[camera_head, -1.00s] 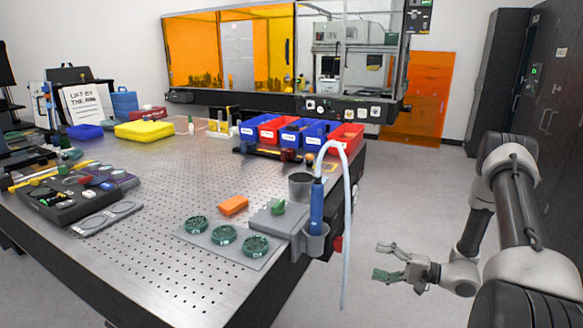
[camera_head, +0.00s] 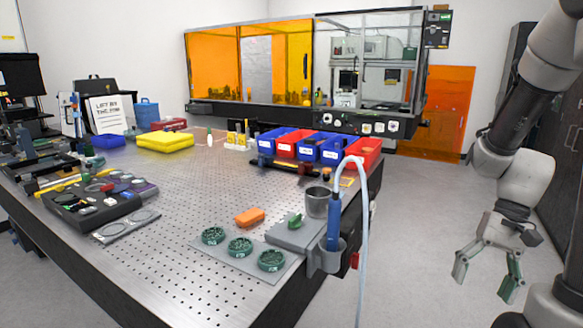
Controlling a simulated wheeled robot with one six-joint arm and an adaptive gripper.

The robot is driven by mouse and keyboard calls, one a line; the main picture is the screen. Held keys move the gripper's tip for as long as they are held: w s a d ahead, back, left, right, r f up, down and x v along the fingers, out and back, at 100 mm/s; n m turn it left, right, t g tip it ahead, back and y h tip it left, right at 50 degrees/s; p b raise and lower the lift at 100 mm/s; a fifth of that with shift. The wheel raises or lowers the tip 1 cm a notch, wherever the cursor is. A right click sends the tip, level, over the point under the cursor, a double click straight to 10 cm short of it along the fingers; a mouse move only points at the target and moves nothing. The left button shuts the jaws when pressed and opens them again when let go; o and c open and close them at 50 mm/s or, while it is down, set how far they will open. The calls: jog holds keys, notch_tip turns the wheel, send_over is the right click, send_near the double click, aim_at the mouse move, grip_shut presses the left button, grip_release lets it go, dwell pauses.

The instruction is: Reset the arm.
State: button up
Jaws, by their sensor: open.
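My arm (camera_head: 512,110) is folded at the right side of the head view, with its upper part raised out of the top edge. My gripper (camera_head: 487,285) hangs pointing down at the lower right, beyond the right side of the optical table (camera_head: 180,250). Its two green-tipped fingers are spread apart with nothing between them. It is clear of the table and touches nothing that I can see.
At the table's near right corner stand a grey cup (camera_head: 317,202) and a blue-handled tool (camera_head: 333,226) with a pale hose (camera_head: 364,240). Green round parts (camera_head: 240,247) lie on a grey plate. Dark cabinets (camera_head: 568,130) stand behind my arm. Floor (camera_head: 420,210) between is clear.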

jog(key=s+a+r+n+t+h, duration=0.1)
jog(key=r+t, duration=0.3)
jog(key=r, duration=0.4)
jog(key=s+a+r+n+t+h, duration=0.1)
jog(key=s+r+n+t+h, duration=0.2)
jog(key=r, duration=0.5)
jog(key=shift+s+a+r+n+t, duration=0.15)
jog(key=shift+n+t, duration=0.25)
jog(key=shift+n, duration=0.1)
